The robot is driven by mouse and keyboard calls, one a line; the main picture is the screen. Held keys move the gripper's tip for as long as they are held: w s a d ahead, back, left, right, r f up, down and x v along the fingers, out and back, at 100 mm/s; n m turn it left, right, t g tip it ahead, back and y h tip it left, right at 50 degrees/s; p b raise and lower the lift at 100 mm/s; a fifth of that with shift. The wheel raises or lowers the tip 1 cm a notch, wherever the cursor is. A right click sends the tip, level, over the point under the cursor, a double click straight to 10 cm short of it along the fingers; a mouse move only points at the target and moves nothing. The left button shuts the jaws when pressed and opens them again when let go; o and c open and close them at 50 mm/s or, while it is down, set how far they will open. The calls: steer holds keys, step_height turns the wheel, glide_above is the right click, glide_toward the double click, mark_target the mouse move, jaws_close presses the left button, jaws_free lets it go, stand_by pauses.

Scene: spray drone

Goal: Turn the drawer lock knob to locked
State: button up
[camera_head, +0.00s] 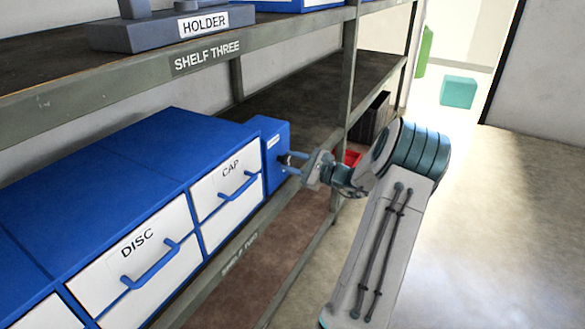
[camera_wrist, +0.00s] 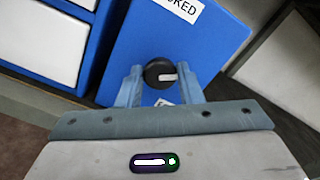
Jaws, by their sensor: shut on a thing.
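The drawer lock knob (camera_wrist: 160,73) is a round black knob with a white mark, on the front of a blue lock box (camera_wrist: 210,45). A label ending in "KED" shows above the knob in the wrist view, partly cut off, and a second label below it is mostly hidden. The lock box (camera_head: 275,135) stands at the right end of the blue drawer unit. My gripper (camera_wrist: 160,82) has one finger on each side of the knob and is shut on it. In the head view the gripper (camera_head: 290,164) reaches the box front from the right; the knob is small there.
Drawers labelled DISC (camera_head: 138,265) and CAP (camera_head: 228,190) have blue handles and look closed. A shelf post (camera_head: 345,75) rises just behind my wrist. A shelf with a holder (camera_head: 170,28) hangs above. A dark crate (camera_head: 373,120) and a red bin (camera_head: 352,158) are farther back. Open floor lies right.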

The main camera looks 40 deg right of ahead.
steer(key=n+b, duration=0.6)
steer(key=b, duration=0.1)
steer(key=shift+f+n, duration=0.3)
steer(key=shift+f, duration=0.1)
steer(key=n+b, duration=0.4)
steer(key=b, duration=0.1)
steer(key=shift+r, duration=0.1)
steer(key=shift+r+n+b, duration=0.1)
steer(key=shift+n+b, duration=0.2)
steer(key=shift+b, duration=0.15)
steer(key=shift+r, duration=0.1)
steer(key=o, duration=1)
steer(key=shift+s, duration=0.15)
steer(key=p+v, duration=0.3)
steer(key=v, duration=1)
steer(key=shift+s+d+p, duration=0.1)
steer(key=shift+s+p, duration=0.2)
steer(key=shift+p, duration=0.1)
